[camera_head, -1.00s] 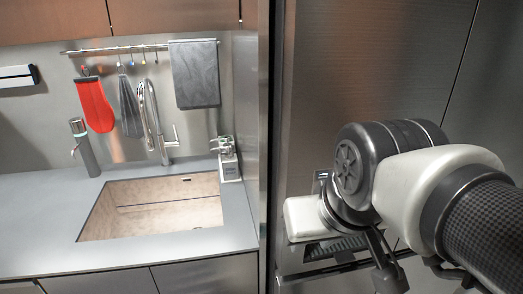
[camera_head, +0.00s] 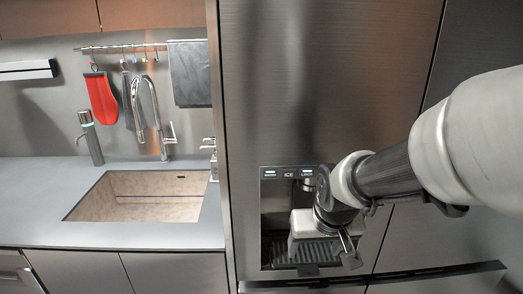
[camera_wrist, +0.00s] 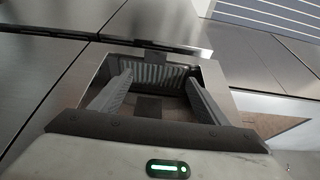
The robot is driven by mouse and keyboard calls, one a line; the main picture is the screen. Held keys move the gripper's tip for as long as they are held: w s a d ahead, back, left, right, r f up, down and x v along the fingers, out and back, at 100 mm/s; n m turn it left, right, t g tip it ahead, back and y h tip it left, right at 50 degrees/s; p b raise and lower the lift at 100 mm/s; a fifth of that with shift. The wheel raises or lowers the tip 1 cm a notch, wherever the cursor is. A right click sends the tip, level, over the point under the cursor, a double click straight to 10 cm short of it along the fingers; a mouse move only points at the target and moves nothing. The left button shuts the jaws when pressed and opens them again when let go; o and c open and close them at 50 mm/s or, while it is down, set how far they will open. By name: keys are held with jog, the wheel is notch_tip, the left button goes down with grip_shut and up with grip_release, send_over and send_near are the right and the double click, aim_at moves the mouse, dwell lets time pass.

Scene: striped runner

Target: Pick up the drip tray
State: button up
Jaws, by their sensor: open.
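The drip tray (camera_head: 316,254) is a dark ribbed piece at the bottom of the dispenser recess in the steel fridge front. In the wrist view the ribbed tray (camera_wrist: 152,74) shows beyond and between my fingers, with a small dark tab at its edge. My gripper (camera_wrist: 158,84) is open, its two grey fingers spread apart with nothing held between them. In the head view its pale body is inside the recess, just above the tray, and the fingertips are mostly hidden. Whether a finger touches the tray cannot be told.
The recess walls (camera_head: 273,215) closely surround my gripper. A fridge handle bar (camera_head: 440,271) runs low at the right. To the left is a grey counter (camera_head: 30,205) with a sink (camera_head: 140,195). A striped runner (camera_wrist: 275,15) lies on the floor.

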jog(key=b, duration=0.2)
send_near(308, 269)
jog(key=f, duration=0.2)
jog(key=shift+w+b+x, duration=0.2)
jog(key=shift+b+x, duration=0.2)
jog(key=shift+x, duration=1)
jog(key=shift+w+b+x, duration=0.15)
jog(key=shift+b+x, duration=0.25)
jog(key=shift+x, duration=1)
jog(key=shift+r, duration=0.2)
jog(key=shift+c, duration=0.2)
jog(key=c, duration=1.2)
jog(key=shift+r, duration=0.15)
